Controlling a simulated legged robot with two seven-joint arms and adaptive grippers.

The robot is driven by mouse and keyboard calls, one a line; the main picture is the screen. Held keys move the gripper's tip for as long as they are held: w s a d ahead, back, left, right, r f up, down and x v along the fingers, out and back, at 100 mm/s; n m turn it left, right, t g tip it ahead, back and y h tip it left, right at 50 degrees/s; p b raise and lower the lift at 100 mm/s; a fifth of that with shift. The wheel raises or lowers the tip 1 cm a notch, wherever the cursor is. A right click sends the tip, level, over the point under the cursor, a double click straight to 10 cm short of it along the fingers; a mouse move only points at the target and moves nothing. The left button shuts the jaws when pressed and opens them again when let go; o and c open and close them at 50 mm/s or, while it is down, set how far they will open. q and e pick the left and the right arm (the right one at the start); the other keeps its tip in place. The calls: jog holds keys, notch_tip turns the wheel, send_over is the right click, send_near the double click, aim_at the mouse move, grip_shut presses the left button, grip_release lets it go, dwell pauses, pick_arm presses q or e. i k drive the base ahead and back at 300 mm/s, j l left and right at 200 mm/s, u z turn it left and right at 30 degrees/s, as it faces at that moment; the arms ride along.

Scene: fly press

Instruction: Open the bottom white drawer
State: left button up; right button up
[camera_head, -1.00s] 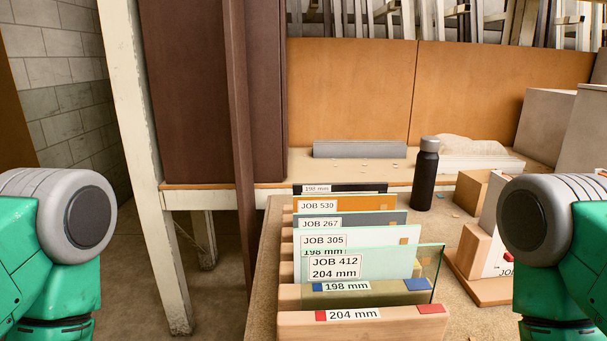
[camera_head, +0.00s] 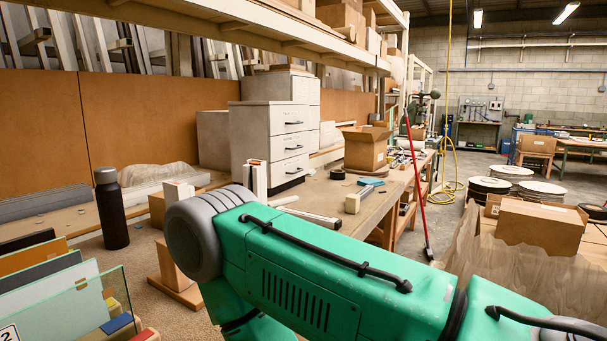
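A white drawer cabinet (camera_head: 247,133) stands on the bench against the back board, left of the picture's middle. The bottom white drawer (camera_head: 283,177) is just above the cabinet's dark base. My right arm stretches across the lower middle in front of the bench and partly blocks the view of it. Neither gripper is in the picture, so their states do not show.
A black bottle (camera_head: 110,210) and upright panels (camera_head: 60,300) stand at left. A white upright piece (camera_head: 255,180) stands close before the cabinet. An open cardboard box (camera_head: 365,147) and a black tape roll (camera_head: 337,174) are on the bench to its right. A shelf (camera_head: 270,22) hangs overhead.

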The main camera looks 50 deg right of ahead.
aim_at(283, 172)
jog(key=z, duration=1.6)
jog(key=i+l, duration=0.25)
jog(key=l, duration=0.15)
jog(key=i+l, duration=0.25)
jog(key=l, duration=0.15)
jog(key=i+l, duration=0.25)
jog(key=l, duration=0.15)
jog(key=i+l+u, duration=0.1)
jog(key=i+l, duration=0.15)
jog(key=l, duration=0.15)
jog(key=i+l, duration=0.25)
jog(key=l, duration=0.2)
